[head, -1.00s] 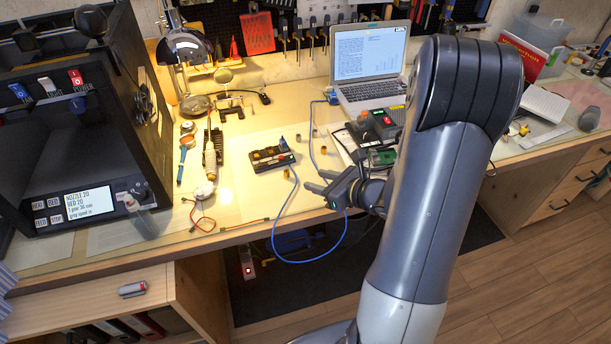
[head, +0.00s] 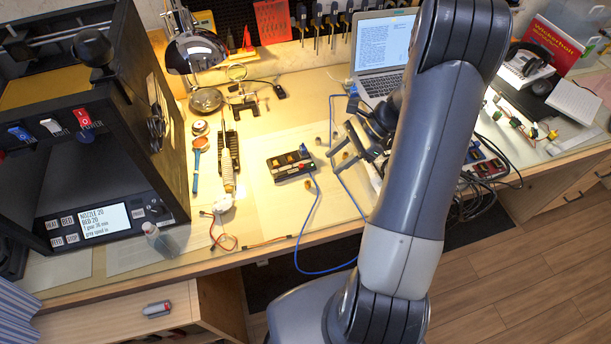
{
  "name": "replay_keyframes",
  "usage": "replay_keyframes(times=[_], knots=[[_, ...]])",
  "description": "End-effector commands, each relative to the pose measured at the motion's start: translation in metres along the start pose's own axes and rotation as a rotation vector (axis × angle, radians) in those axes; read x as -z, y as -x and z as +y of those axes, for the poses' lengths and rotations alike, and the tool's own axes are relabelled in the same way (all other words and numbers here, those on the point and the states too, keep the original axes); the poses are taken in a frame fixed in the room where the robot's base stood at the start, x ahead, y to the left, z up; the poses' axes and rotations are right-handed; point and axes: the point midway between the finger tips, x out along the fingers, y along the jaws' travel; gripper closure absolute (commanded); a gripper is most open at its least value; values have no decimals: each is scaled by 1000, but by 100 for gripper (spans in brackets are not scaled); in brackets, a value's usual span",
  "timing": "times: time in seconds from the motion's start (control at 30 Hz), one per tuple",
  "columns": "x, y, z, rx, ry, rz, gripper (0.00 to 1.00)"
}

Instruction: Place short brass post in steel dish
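Several small brass-coloured posts stand on the bench right of centre, among them one post (head: 318,141) and another behind it (head: 334,135). They are too small to tell surely which is the short one. A round, shiny metal dish (head: 205,100) sits under the desk lamp at the back left; I cannot tell whether it is the steel dish or the lamp's base. My gripper (head: 339,148) is low over the bench, just right of the posts, with its dark fingers spread and pointing left. Nothing shows held.
A laptop (head: 382,55) stands behind. A black printer (head: 95,150) fills the left.

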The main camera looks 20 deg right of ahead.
Motion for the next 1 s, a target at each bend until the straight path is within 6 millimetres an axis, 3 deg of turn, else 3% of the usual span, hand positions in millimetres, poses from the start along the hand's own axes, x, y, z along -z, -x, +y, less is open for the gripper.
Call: replay_keyframes(times=[0.2,0.43,0.7,1.0], knots=[[-1,-36,1,-3,0,-2,60],[-1,-54,1,-2,-1,-2,60],[-1,-92,0,-1,-2,-2,60],[-1,-97,0,2,-1,0,60]])
